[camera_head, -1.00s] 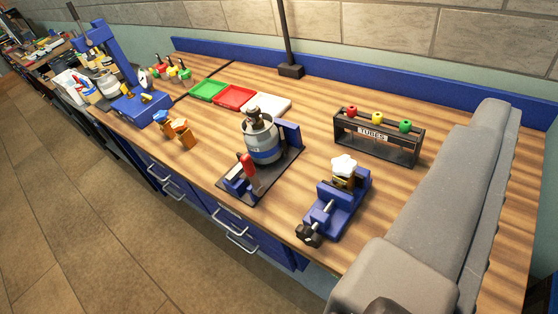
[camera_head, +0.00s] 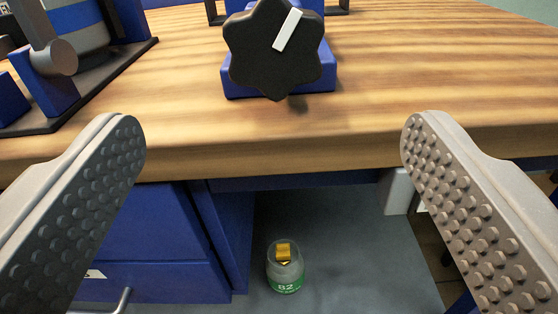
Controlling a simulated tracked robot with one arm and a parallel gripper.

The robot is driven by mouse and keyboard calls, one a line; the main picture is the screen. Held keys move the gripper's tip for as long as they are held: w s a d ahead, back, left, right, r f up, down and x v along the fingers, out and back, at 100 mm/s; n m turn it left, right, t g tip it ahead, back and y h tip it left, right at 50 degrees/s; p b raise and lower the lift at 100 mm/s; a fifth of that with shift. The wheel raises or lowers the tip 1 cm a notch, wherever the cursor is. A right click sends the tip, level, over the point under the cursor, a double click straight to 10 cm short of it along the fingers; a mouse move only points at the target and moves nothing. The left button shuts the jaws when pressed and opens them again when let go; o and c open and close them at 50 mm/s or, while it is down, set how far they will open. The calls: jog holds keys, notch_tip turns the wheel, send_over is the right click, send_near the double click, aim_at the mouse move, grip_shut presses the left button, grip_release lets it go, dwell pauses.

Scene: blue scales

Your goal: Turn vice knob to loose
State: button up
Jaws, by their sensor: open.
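The vice knob (camera_head: 262,52) is black and lobed, with a white pointer mark tilted up to the right. It faces me at the top middle of the view, at the front end of the blue vice (camera_head: 322,84) on the bench. The rest of the vice is mostly hidden behind the knob or cut off by the top edge. My gripper (camera_head: 272,135) is wide open and empty. Its two grey, studded fingers stand left and right, lower in the picture than the knob and apart from it.
The wooden bench top (camera_head: 430,75) has its front edge below the knob. A blue and black stand (camera_head: 70,95) with a canister (camera_head: 80,25) is at the left. Blue drawers (camera_head: 150,240) and a jar marked B2 (camera_head: 285,268) are below the bench.

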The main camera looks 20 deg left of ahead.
aim_at(275, 60)
jog(key=p+x, duration=0.2)
jog(key=x, duration=0.2)
jog(key=p+x, duration=0.2)
jog(key=x, duration=0.3)
jog(key=p+x, duration=0.2)
jog(key=x, duration=0.2)
jog(key=shift+w+f, duration=0.15)
jog(key=shift+f, duration=0.2)
jog(key=shift+p, duration=0.3)
jog(key=c, duration=1)
